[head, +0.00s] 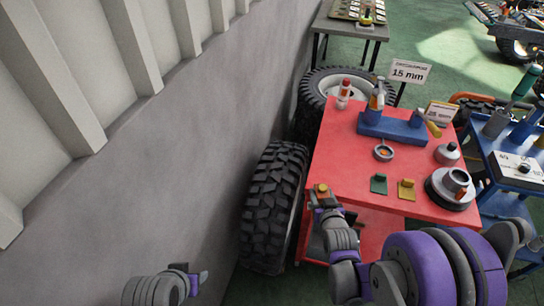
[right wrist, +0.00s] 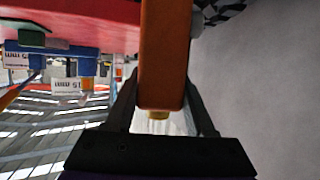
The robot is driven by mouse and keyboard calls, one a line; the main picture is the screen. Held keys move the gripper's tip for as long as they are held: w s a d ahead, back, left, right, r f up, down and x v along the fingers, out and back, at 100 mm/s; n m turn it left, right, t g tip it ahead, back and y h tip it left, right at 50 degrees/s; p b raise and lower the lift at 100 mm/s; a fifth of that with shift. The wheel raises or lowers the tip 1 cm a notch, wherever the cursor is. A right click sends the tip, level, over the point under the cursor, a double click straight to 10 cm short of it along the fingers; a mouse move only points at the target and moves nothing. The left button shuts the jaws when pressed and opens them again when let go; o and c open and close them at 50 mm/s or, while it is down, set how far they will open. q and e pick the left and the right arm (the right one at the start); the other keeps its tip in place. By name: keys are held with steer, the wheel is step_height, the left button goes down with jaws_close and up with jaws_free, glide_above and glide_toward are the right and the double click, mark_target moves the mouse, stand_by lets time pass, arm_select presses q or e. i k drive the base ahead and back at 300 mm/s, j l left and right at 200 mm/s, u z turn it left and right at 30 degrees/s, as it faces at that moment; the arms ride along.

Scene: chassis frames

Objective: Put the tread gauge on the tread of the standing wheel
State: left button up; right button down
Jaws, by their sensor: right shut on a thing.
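The standing wheel (head: 270,205) stands upright between the grey wall and the red cart, with its dark, blocky tread towards me. My right gripper (head: 322,197) is at the cart's near left corner, just right of the wheel and apart from its tread. It is shut on an orange bar, the tread gauge (right wrist: 165,55), whose end shows small in the head view (head: 321,187). A bit of dark tread (right wrist: 228,9) shows at the top of the right wrist view. My left gripper (head: 195,281) is low by the wall; its jaw opening is unclear.
The red cart (head: 340,150) holds a blue block with tools, a ring, green and yellow pieces and a round metal part (head: 452,188). Another wheel (head: 345,85) is behind it. A blue cart (head: 505,170) stands right. The wall (head: 130,190) bounds the left.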

mark_target(280, 162)
steer(key=l+u, duration=0.1)
steer(key=u, duration=0.3)
steer(key=l+u, duration=0.1)
steer(key=u, duration=0.3)
steer(key=l+u, duration=0.1)
steer(key=u, duration=0.3)
steer(key=k+l+u, duration=0.25)
steer(key=u, duration=0.15)
steer(key=k+l+u, duration=0.5)
steer(key=k+l, duration=0.3)
steer(key=k, duration=0.15)
steer(key=k+l+u, duration=0.15)
steer(key=k+l, duration=0.2)
steer(key=k, duration=0.15)
steer(key=i+l, duration=0.4)
